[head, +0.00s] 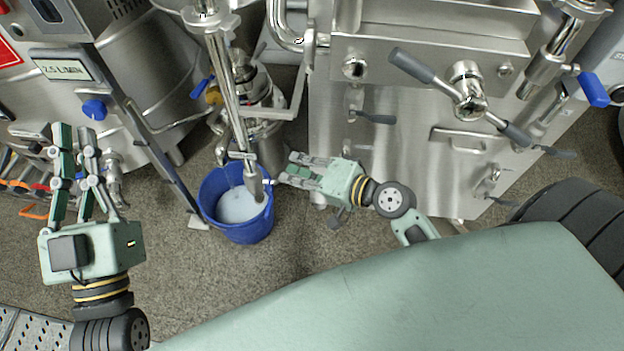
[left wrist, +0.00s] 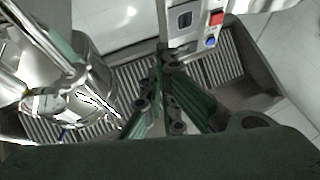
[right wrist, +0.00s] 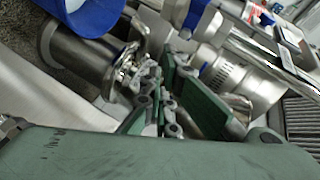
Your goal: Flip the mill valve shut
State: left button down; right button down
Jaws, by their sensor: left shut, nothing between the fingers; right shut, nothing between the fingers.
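The colloid mill (head: 262,95) is a shiny steel body at the upper middle of the head view. A small blue lever (head: 203,87) with a yellow part beside it sits at its left; I cannot tell its exact turn. A steel pipe (head: 236,100) slants down to an outlet over a blue bucket (head: 220,216) holding pale liquid. My right gripper (head: 283,174) is shut and empty, just right of the outlet and bucket rim; I cannot tell if it touches the pipe. My left gripper (head: 75,136) is shut and empty at the far left, away from the mill.
A steel cabinet (head: 400,160) with a crossbar handle (head: 465,97) stands on the right. A blue-handled valve (head: 593,90) is at the far right. A control box (head: 62,70) with a blue knob (head: 94,109) is at upper left. The floor below the bucket is clear.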

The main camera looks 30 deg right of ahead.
jog(key=shift+s+a+f+n+g+h+p, duration=0.15)
jog(key=shift+s+f+n+g+p, duration=0.25)
jog(key=shift+s+f, duration=0.3)
jog(key=shift+s+a+f+n+g+h+p, duration=0.2)
jog(key=shift+s+f+n+g, duration=0.35)
jog(key=shift+s, duration=0.2)
